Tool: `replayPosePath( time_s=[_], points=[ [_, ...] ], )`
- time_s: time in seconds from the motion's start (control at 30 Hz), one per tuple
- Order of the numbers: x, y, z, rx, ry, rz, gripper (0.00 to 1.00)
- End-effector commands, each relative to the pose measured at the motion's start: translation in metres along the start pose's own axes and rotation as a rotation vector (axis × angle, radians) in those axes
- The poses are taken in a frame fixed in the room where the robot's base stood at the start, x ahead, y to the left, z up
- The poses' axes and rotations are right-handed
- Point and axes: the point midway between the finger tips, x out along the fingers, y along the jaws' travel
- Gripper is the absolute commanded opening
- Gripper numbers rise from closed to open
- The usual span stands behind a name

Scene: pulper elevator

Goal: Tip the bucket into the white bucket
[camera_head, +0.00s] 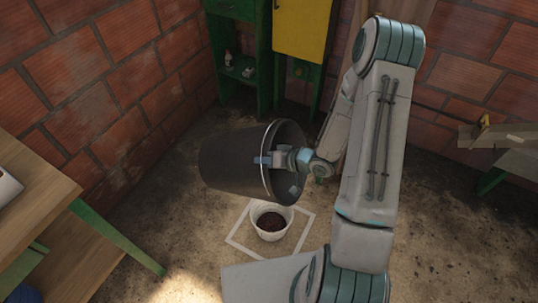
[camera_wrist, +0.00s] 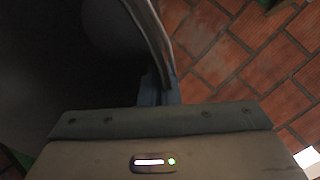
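A large dark grey bucket (camera_head: 228,162) is tipped onto its side in the air, with its open mouth facing right toward my arm. My gripper (camera_head: 268,160) is shut on its rim. In the wrist view the rim (camera_wrist: 148,35) runs down between the gripper's fingers (camera_wrist: 158,95), and the dark bucket fills the left side. The white bucket (camera_head: 257,218) stands upright on the floor, below and slightly right of the dark bucket. Dark brown material (camera_head: 271,223) lies inside it. I see no stream falling between the two, and the inside of the dark bucket is mostly hidden.
A white square outline (camera_head: 236,240) on the floor surrounds the white bucket. A wooden table (camera_head: 40,200) with green legs stands at left. A green cabinet (camera_head: 262,60) with a yellow door (camera_head: 302,28) stands behind. A bench (camera_head: 510,135) is at right. Brick walls enclose the corner.

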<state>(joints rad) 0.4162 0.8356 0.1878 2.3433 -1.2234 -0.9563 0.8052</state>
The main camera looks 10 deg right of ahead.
Motion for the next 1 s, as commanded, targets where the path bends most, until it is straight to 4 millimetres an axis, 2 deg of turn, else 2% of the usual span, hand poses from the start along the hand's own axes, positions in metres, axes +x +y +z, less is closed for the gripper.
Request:
replayPosePath(
  time_s=[0.03, 0.2, 0.53, 1.0],
  points=[
    [0.001, -0.009, -0.007, -0.008, -0.023, 0.025, 0.0],
    [0.011, -0.015, -0.011, -0.016, -0.102, 0.129, 0.0],
    [0.02, -0.017, -0.012, -0.021, -0.18, 0.235, 0.0],
    [0.039, -0.018, -0.011, -0.042, -0.409, 0.533, 0.0]
  ],
)
